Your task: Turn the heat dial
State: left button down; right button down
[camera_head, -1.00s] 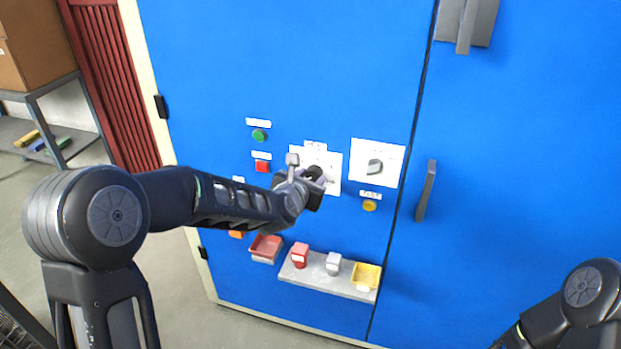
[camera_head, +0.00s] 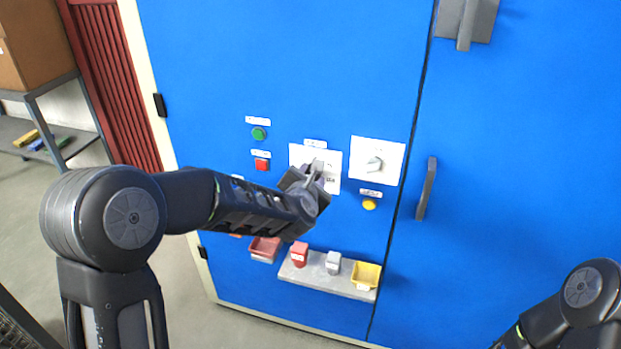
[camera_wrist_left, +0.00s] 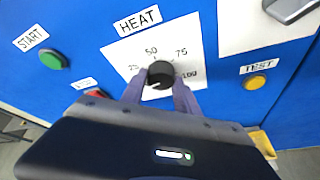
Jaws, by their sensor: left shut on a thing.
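The black round heat dial (camera_wrist_left: 161,74) sits on a white plate (camera_wrist_left: 125,52) labelled HEAT, with 25, 50, 75 and 100 printed around it, in the left wrist view. My left gripper (camera_wrist_left: 160,92) is shut on the dial, one finger on each side of it. In the head view my left gripper (camera_head: 318,175) is at the HEAT plate (camera_head: 299,152) and hides the dial. The dial's exact setting is hard to read. Of my right arm only a part shows at the lower right; its gripper is out of view.
A green START button (camera_head: 259,133) and a red button (camera_head: 262,164) are left of the plate. A shelf (camera_head: 312,274) with small blocks is below.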

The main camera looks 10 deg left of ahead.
pick_arm(q)
jog(key=shift+a+f+n+t+h+b, duration=0.15)
jog(key=shift+n+t+h+b, duration=1)
jog(key=shift+n+b, duration=3.3)
jog(key=shift+a+f+n+t+h+b, duration=0.25)
jog(key=shift+n+h+b, duration=2.25)
jog(key=shift+b, duration=3.3)
jog(key=shift+d+f+n+t+h+b, duration=0.1)
jog(key=shift+n+t+h+b, duration=0.75)
jog(key=shift+n+b, duration=3.95)
pick_arm(e)
notch_tip(320, 180, down, 31)
jog(key=w+d, duration=0.1)
jog(key=w, duration=0.1)
jog(key=shift+w+d+t+b, duration=0.15)
jog(key=shift+d+t+b, duration=0.15)
jog(key=shift+d, duration=0.1)
pick_arm(q)
jog(key=shift+m, duration=0.55)
jog(key=c, duration=0.9)
grip_release()
